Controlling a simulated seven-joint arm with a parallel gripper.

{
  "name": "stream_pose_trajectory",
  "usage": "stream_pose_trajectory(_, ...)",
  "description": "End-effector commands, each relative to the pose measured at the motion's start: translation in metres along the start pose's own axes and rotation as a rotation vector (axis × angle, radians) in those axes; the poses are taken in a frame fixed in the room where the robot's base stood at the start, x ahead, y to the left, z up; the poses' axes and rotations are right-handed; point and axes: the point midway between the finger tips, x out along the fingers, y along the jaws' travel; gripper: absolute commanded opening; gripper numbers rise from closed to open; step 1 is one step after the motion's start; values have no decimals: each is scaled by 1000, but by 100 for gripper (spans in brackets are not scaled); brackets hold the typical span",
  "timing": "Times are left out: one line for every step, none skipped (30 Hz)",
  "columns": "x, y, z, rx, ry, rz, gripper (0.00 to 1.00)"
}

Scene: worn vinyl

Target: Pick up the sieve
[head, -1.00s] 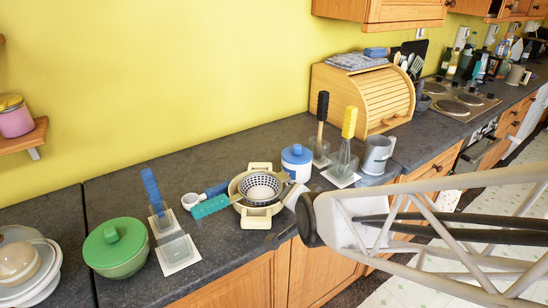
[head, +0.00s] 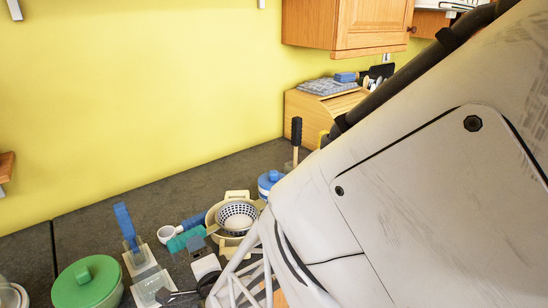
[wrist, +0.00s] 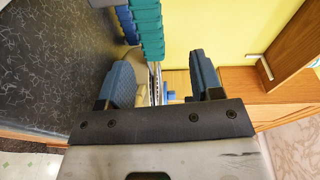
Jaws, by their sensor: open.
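The sieve's dotted bowl (head: 238,214) sits in a cream two-handled pot (head: 212,217) on the dark counter in the head view. Its teal ridged handle (head: 184,238) points left over the counter. My gripper (wrist: 160,62) is open and empty, close to the handle. In the wrist view the teal handle (wrist: 147,28) enters from the top, ahead of the gap between the fingers and nearer the left finger. In the head view my arm hides the pot's near right side, and a finger shows just below the handle.
A green lidded bowl (head: 86,283) and a blue brush (head: 126,222) stand to the left. A blue-lidded jar (head: 268,183) stands behind right.

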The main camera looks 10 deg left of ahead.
Motion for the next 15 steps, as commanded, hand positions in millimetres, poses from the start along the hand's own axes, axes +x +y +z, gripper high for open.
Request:
stream_pose_trajectory(-1, 5, 2, 28, 7, -10, 60)
stream_pose_trajectory(-2, 7, 2, 42, 12, -16, 60)
stream_pose_trajectory(-3, 10, 2, 59, 17, -24, 60)
stream_pose_trajectory(-3, 11, 3, 68, 20, -28, 60)
stream_pose_trajectory(-3, 12, 3, 76, 22, -30, 60)
stream_pose_trajectory(-4, 13, 3, 84, 25, -33, 60)
stream_pose_trajectory(-4, 14, 2, 87, 26, -35, 60)
stream_pose_trajectory(-4, 14, 2, 89, 27, -36, 60)
stream_pose_trajectory(-4, 14, 2, 90, 27, -37, 60)
stream_pose_trajectory(-4, 14, 2, 90, 27, -37, 60)
stream_pose_trajectory(-4, 13, 2, 90, 27, -37, 60)
stream_pose_trajectory(-4, 13, 2, 90, 27, -37, 60)
stream_pose_trajectory(-4, 13, 2, 90, 27, -37, 60)
stream_pose_trajectory(-4, 13, 2, 89, 27, -36, 60)
stream_pose_trajectory(-4, 13, 2, 89, 27, -36, 60)
